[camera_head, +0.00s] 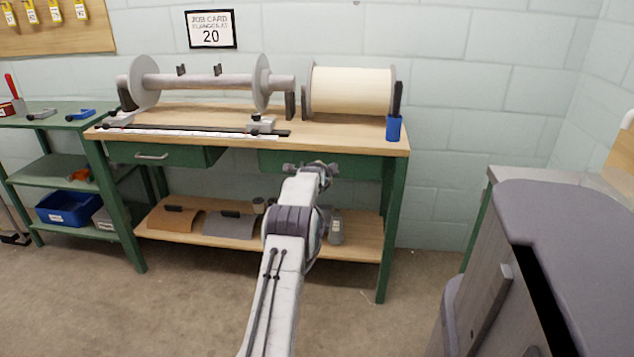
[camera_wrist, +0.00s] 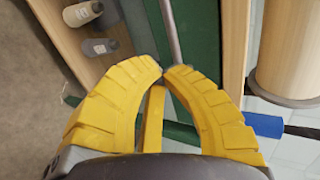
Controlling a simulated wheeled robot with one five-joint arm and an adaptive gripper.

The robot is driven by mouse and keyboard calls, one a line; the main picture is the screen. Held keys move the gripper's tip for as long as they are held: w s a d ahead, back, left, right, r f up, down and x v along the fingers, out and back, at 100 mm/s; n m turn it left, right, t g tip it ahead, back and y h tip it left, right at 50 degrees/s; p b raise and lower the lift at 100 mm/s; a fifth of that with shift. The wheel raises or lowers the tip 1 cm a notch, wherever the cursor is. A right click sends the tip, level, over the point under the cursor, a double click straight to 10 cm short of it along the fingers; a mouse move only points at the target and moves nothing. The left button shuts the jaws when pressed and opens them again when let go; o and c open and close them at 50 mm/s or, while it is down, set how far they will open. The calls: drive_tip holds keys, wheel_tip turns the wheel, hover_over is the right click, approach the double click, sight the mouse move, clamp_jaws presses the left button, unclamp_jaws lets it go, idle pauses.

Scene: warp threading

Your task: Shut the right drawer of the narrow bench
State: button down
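The bench (camera_head: 350,143) has a wooden top, green legs and two green drawers. The right drawer (camera_head: 350,164) is under the top's right half, its front partly hidden by my arm. How far it stands out cannot be told. My gripper (camera_head: 309,170) is in front of it. In the wrist view my gripper's yellow fingers (camera_wrist: 163,72) have their tips together, close to the drawer's thin grey handle (camera_wrist: 172,28) and green front (camera_wrist: 203,35). No grip on the handle is visible. The left drawer (camera_head: 180,154) stands a little out.
A spool of cream thread (camera_head: 350,90), a grey reel (camera_head: 205,82) and a blue cup (camera_head: 393,128) stand on the top. The lower shelf (camera_head: 365,240) holds several small items. A green side shelf (camera_head: 50,172) stands left. The floor in front is clear.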

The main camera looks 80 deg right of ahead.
drive_tip(key=v, duration=0.9)
idle(0.4)
drive_tip(key=shift+a, duration=0.1)
